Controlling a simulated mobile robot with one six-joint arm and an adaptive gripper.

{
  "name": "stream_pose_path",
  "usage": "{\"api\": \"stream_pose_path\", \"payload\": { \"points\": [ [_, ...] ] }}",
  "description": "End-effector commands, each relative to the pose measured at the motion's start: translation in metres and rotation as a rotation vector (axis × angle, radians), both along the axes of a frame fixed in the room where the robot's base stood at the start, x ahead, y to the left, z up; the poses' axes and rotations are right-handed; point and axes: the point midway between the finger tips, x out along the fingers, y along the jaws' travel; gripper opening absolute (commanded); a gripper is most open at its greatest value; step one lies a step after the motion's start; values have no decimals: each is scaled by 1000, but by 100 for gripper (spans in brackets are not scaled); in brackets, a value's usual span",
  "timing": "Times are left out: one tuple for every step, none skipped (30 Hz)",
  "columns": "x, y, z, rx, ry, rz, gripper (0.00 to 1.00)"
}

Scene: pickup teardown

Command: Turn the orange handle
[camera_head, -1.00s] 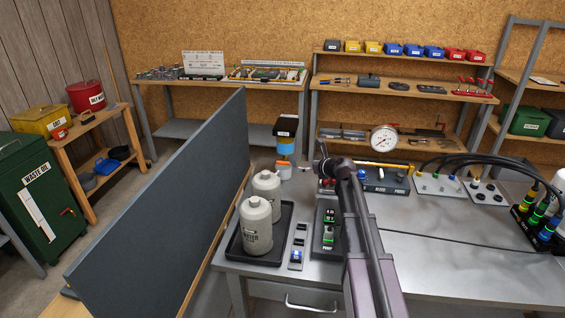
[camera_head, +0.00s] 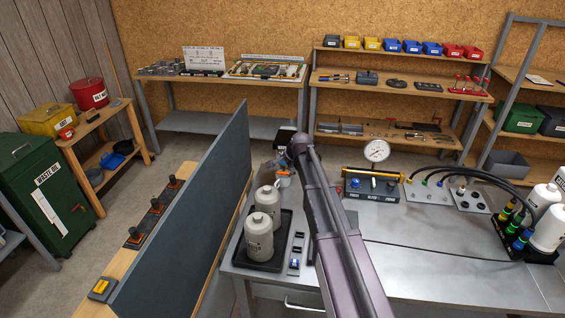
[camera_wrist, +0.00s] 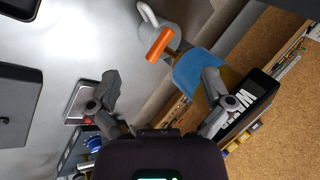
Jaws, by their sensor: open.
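The orange handle (camera_wrist: 159,45) is a short bar on a pale grey fitting with a curved spout (camera_wrist: 149,15) in the wrist view. It shows as a small orange patch in the head view (camera_head: 284,173), partly blocked by my arm. My gripper (camera_wrist: 161,77) is open and empty, with its fingers spread to either side below the handle in the wrist picture. No contact with the handle shows. A blue and amber canister (camera_wrist: 203,72) with a black labelled part (camera_wrist: 254,98) adjoins the fitting, close to the right finger.
Two white bottles (camera_head: 262,222) stand in a black tray left of my arm. A grey partition (camera_head: 190,215) rises along the bench's left side. A gauge (camera_head: 376,151) and hoses stand to the right. The bench's front right surface is mostly clear.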

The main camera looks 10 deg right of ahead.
Motion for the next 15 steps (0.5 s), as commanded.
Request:
{"api": "stream_pose_path", "payload": {
  "points": [
    [0, 4, 16, -66, 4, 62, 100],
    [-1, 6, 20, -106, 6, 100, 100],
    [-2, 8, 25, -161, 11, 152, 100],
    [-2, 9, 29, -201, 15, 191, 100],
    [-3, 11, 33, -242, 18, 230, 100],
    [-4, 13, 39, -295, 24, 281, 100],
    [-5, 14, 43, -334, 31, 321, 100],
    [-5, 15, 47, -372, 36, 358, 100],
    [-6, 16, 52, -420, 44, 405, 100],
    [-6, 17, 56, -453, 50, 439, 100],
    [-7, 18, 59, -483, 56, 470, 100],
    [-7, 19, 63, -521, 63, 509, 100],
    [-8, 19, 66, -545, 68, 534, 100],
    [-8, 20, 68, -567, 74, 556, 100],
    [-9, 20, 70, -592, 80, 582, 100]
  ]
}}
